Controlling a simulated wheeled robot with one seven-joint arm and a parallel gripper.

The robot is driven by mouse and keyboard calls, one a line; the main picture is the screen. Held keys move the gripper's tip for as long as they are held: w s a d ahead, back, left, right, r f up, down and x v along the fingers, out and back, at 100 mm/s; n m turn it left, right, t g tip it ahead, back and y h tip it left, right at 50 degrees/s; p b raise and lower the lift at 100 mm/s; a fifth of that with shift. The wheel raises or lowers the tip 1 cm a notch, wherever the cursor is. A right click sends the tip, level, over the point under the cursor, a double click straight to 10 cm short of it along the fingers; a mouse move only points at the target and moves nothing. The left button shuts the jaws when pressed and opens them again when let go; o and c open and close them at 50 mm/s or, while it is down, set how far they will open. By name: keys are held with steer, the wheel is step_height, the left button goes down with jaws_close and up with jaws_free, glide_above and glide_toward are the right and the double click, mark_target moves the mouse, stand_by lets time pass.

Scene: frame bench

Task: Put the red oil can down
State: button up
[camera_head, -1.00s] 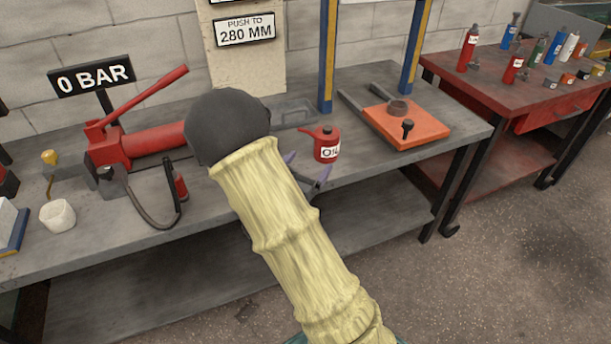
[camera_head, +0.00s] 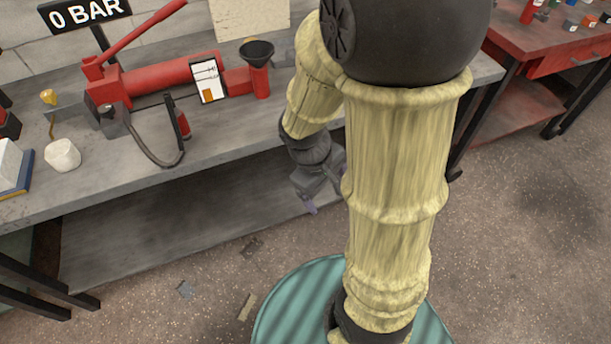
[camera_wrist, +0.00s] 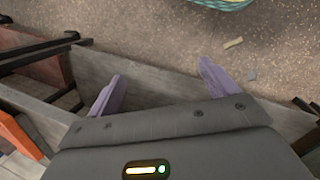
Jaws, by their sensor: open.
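The red oil can does not show in either view now. My gripper (camera_head: 320,190) hangs pointing down beyond the front edge of the bench in the head view, partly hidden by my arm. In the wrist view its two purple fingers (camera_wrist: 160,78) are spread apart with nothing between them, only grey surface and floor behind.
A red hydraulic pump (camera_head: 165,75) with a lever and hose lies on the bench, beside a red piece with a black funnel (camera_head: 258,70). A red bench (camera_head: 530,50) is at upper right. The floor (camera_head: 210,265) is mostly clear.

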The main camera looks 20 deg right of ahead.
steer(key=a+r+m+t+y, duration=0.1)
steer(key=w+a+r+m+t+y, duration=0.1)
steer(key=m, duration=0.1)
steer(key=w+a+r+m+t+y, duration=0.1)
steer(key=a+m, duration=0.1)
steer(key=w+p+v, duration=0.3)
steer(key=p+v, duration=1.1)
steer(key=p, duration=0.1)
steer(key=w+r+p+v, duration=0.1)
steer(key=w+p+v, duration=0.2)
steer(key=p+v, duration=1.2)
steer(key=shift+w+r, duration=0.25)
steer(key=shift+w, duration=0.05)
steer(key=shift+o, duration=0.4)
